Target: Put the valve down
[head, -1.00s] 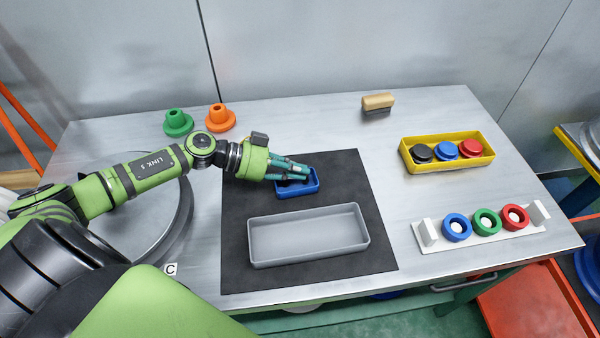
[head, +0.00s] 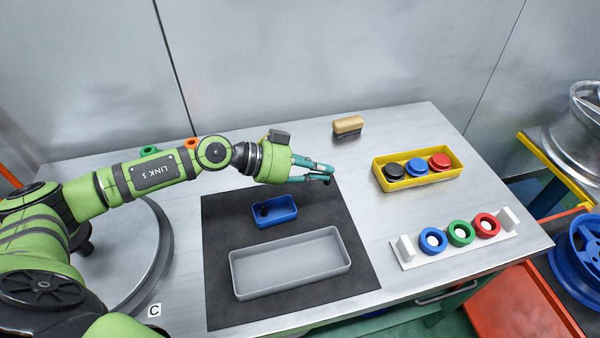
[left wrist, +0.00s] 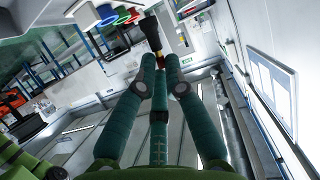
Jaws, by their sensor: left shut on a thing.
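My left gripper (head: 322,174) is shut on the valve (left wrist: 151,34), a small piece with a black body and a reddish-brass end. In the left wrist view the valve sticks out beyond the fingertips (left wrist: 160,66). In the head view only a small dark bit of it (head: 327,182) shows at the fingertips, above the upper right of the black mat (head: 345,250). The small blue tray (head: 284,222) is on the mat, below and left of the gripper, with a dark piece in it. My right gripper is out of view.
An empty grey tray (head: 240,284) lies on the mat. To the right are a yellow tray (head: 420,183) with black, blue and red pieces and a white rack (head: 408,250) with blue, green and red rings. A brush (head: 348,125) stands at the back.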

